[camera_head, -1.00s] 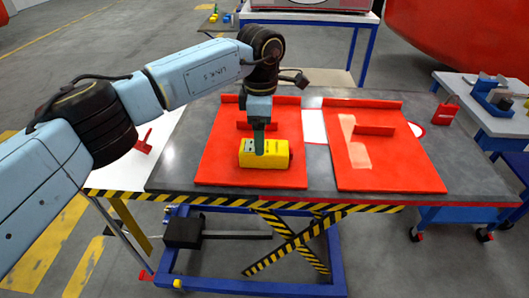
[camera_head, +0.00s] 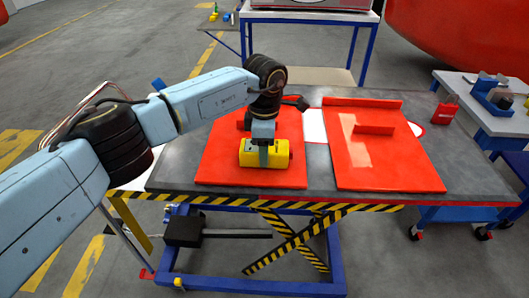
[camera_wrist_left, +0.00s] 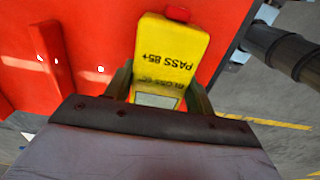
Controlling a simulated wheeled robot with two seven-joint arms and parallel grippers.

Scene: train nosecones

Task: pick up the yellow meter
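The yellow meter (camera_head: 264,161) lies on the left red panel (camera_head: 226,176) on the table in the head view. My left gripper (camera_head: 264,157) points down at it, with its fingertips at the meter. In the left wrist view the meter (camera_wrist_left: 167,60), marked "PASS 85+", lies between the two fingers (camera_wrist_left: 158,95), one along each side. Whether the fingers press on it or stand slightly apart cannot be told. The meter's near end is hidden by the gripper body. My right gripper is not in view.
A second red panel (camera_head: 385,172) with a raised rib lies to the right on the grey table (camera_head: 475,182). A small red object (camera_head: 446,113) stands at the table's back right. A side table (camera_head: 507,123) with blue tools stands at the right. Bare table lies right of the panels.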

